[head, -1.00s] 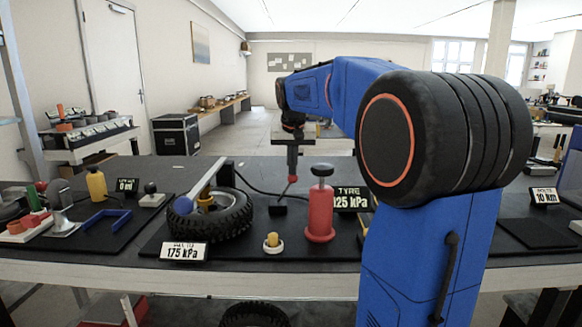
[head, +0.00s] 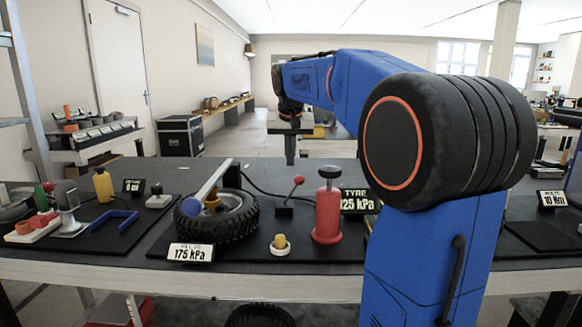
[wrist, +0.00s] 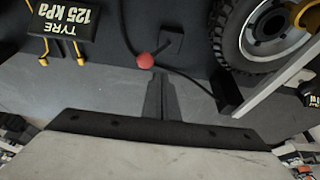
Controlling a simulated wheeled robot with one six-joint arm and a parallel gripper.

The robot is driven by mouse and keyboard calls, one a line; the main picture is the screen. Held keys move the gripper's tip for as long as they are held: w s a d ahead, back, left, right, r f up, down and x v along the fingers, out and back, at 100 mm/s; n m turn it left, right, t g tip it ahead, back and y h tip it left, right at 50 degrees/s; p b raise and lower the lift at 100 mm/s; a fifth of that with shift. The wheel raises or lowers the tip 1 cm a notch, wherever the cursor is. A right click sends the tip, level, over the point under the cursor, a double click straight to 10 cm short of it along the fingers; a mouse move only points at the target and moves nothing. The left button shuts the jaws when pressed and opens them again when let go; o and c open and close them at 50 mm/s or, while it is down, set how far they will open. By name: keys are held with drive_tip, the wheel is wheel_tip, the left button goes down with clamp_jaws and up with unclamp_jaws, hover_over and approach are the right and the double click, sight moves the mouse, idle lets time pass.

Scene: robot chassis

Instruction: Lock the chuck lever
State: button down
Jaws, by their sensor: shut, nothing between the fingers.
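The lever has a red ball knob (head: 299,180) on a thin stem that leans up and to the right from a small black base (head: 284,210). The knob also shows in the wrist view (wrist: 144,60). I take this to be the chuck lever. My gripper (head: 290,162) points down above and slightly behind the knob in the head view, apart from it. In the wrist view its dark fingers (wrist: 158,82) are together and empty, with the knob just beyond the tips. A black hose (head: 262,188) runs behind the lever to the tyre (head: 238,222).
A red cylinder with a black top (head: 327,212) stands right of the lever. The "TYRE 125 kPa" sign (head: 358,201) is behind it. A yellow-and-white knob (head: 280,243) and the "175 kPa" sign (head: 191,252) are in front. A long bar (head: 208,188) lies over the tyre.

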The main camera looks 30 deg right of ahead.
drive_tip(key=v, duration=1)
drive_tip(key=shift+s+d, duration=0.2)
drive_tip(key=shift+d, duration=0.1)
